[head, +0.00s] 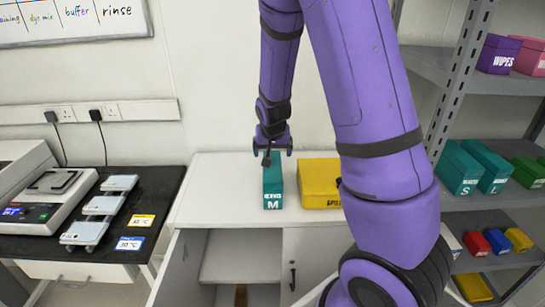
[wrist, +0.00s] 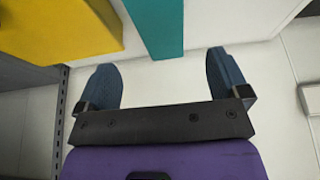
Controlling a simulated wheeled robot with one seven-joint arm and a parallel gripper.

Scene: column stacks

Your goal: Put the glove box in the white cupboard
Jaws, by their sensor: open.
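A teal glove box (head: 272,186) marked M stands on top of the white cupboard (head: 220,173). It also shows at the top of the wrist view (wrist: 157,25). My gripper (head: 272,150) is open at the box's far upper end, one finger toward each side. In the wrist view my gripper (wrist: 161,62) has empty space between its fingers, with the box beyond the tips. I cannot tell whether they touch. The cupboard's left side is open, showing an inner shelf (head: 240,258); its right door (head: 305,262) is shut.
A yellow box (head: 318,183) stands right of the glove box, partly behind my arm. A rack (head: 452,100) at right holds teal boxes (head: 457,168) marked S and L and other coloured boxes. A black bench (head: 125,190) with devices is at left.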

